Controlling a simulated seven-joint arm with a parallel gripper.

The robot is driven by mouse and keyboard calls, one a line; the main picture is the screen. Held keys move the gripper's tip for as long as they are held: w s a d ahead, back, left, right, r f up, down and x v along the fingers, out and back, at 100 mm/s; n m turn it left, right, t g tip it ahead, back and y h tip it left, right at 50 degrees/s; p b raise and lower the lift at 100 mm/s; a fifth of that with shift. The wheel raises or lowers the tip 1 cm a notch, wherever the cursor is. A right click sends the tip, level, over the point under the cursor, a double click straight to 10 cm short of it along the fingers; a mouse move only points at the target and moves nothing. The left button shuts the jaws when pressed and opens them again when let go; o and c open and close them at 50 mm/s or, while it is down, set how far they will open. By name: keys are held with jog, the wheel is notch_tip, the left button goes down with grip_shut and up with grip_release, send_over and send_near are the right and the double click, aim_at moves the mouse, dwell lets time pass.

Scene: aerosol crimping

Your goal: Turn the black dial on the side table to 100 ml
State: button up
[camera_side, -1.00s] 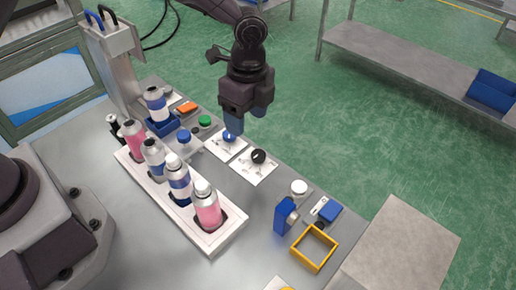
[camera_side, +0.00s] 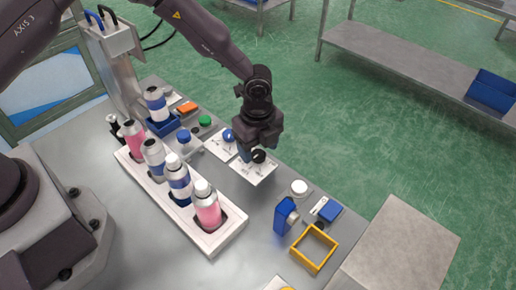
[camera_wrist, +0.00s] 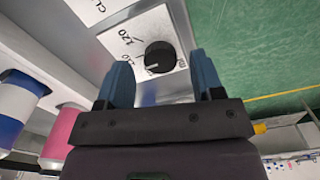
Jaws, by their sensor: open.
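The black dial (camera_side: 259,157) sits on a white printed plate (camera_side: 249,171) near the table's right edge. In the wrist view the dial (camera_wrist: 160,57) lies between the blue fingertips of my gripper (camera_wrist: 160,62), with a visible gap on each side. Its white pointer mark faces left in that view, and a printed "120" shows on the plate beside it. My gripper (camera_side: 252,150) is open and hangs right at the dial in the side view. Its height over the plate is hard to tell.
A blue dial (camera_side: 228,135) on its own plate is close behind. A white rack (camera_side: 225,234) with several bottles stands left. A blue block (camera_side: 285,216), a white round cap (camera_side: 299,187) and a yellow frame (camera_side: 314,248) are toward the front right.

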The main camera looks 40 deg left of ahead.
jog(key=shift+f, duration=0.7)
jog(key=c, duration=0.9)
jog(key=shift+c, duration=0.2)
jog(key=shift+n, duration=0.4)
jog(key=n, duration=0.4)
jog(key=shift+n, duration=2.6)
